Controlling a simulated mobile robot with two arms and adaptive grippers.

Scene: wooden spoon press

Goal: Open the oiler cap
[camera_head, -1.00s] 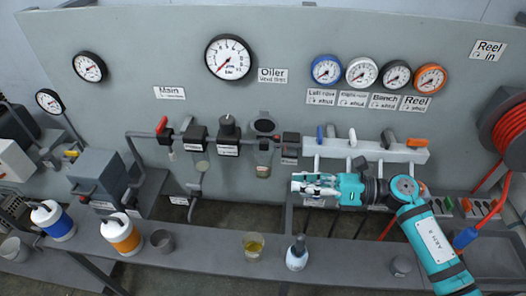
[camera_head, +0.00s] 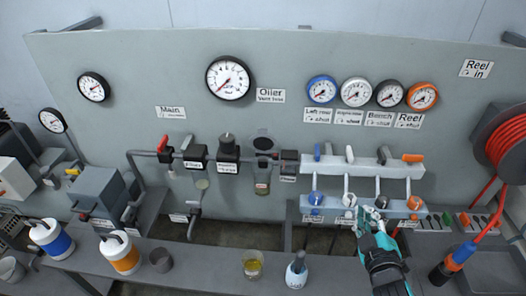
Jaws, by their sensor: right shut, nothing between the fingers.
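The oiler (camera_head: 263,145) is a dark block on the pipe line in the middle of the panel, with a small clear bowl (camera_head: 262,184) holding amber fluid below it. A dark round part sits at its top; I cannot tell from here whether this is the cap or how it is set. My right gripper (camera_head: 369,214) is shut and empty, well to the right of and lower than the oiler, in front of the lower row of valve outlets. It touches or nearly touches that row; I cannot tell which. My left gripper is not in view.
A pale manifold (camera_head: 345,166) with coloured levers is right of the oiler. A cup of yellow liquid (camera_head: 252,265) and a small bottle (camera_head: 297,271) stand on the front shelf. White bottles with blue and orange bands stand at left. A red hose reel (camera_head: 508,140) is at right.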

